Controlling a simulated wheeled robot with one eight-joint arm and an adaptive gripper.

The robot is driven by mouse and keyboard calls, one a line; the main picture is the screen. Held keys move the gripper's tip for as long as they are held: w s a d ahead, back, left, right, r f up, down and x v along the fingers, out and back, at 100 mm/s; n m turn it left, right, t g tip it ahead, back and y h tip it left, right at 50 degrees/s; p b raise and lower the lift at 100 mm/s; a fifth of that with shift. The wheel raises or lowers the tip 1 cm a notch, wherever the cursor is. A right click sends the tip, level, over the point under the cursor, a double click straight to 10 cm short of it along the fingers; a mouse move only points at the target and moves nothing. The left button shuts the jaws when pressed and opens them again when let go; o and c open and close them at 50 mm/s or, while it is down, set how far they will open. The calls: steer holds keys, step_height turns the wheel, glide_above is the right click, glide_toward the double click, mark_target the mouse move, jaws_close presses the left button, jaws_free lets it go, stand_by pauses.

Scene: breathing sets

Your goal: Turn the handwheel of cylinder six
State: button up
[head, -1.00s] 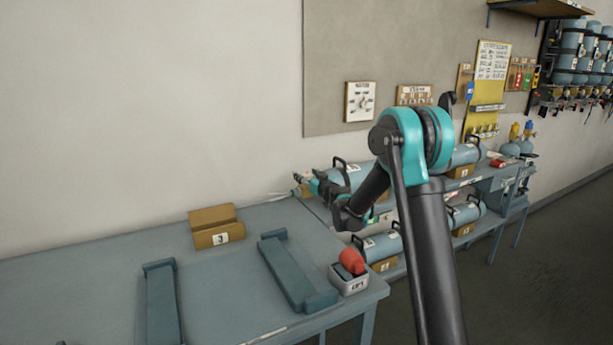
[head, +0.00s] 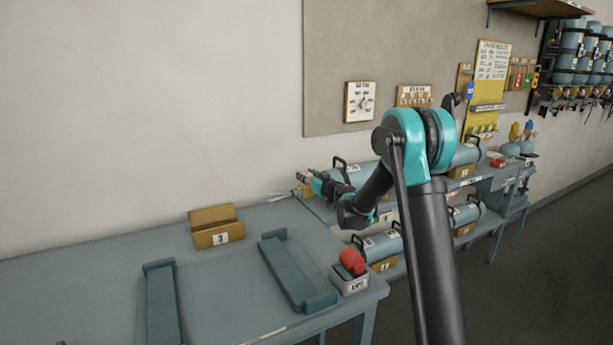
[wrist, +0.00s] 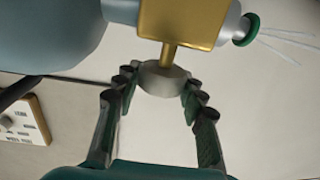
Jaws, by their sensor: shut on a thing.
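The handwheel (wrist: 162,80) is a small grey round knob on a brass stem below the brass valve block (wrist: 180,20) in the wrist view. My gripper (wrist: 159,86) has its two dark fingers closed on the wheel from both sides. The blue-grey cylinder (wrist: 45,30) fills the upper left there. In the head view the cylinder (head: 358,172) lies on its side on the rack, with my gripper (head: 314,184) at its valve end. The wheel is hidden by my gripper there, and I cannot read this cylinder's number.
Pale streaks fan out from the green-ringed outlet (wrist: 252,30). A blue-grey bench (head: 100,270) stands in front, with a cardboard block marked 3 (head: 215,232) and a bin with a red item (head: 350,278). More cylinders (head: 383,246) lie on the lower shelf.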

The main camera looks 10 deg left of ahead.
steer(key=n+g+y, duration=0.3)
steer(key=g+y, duration=0.1)
steer(key=shift+w+d+n, duration=0.1)
steer(key=shift+n, duration=0.2)
steer(key=shift+n+g+y, duration=1)
steer(key=shift+n+g, duration=0.4)
steer(key=shift+g, duration=0.6)
steer(key=o, duration=1.2)
steer(key=shift+c, duration=0.2)
steer(key=v, duration=1.2)
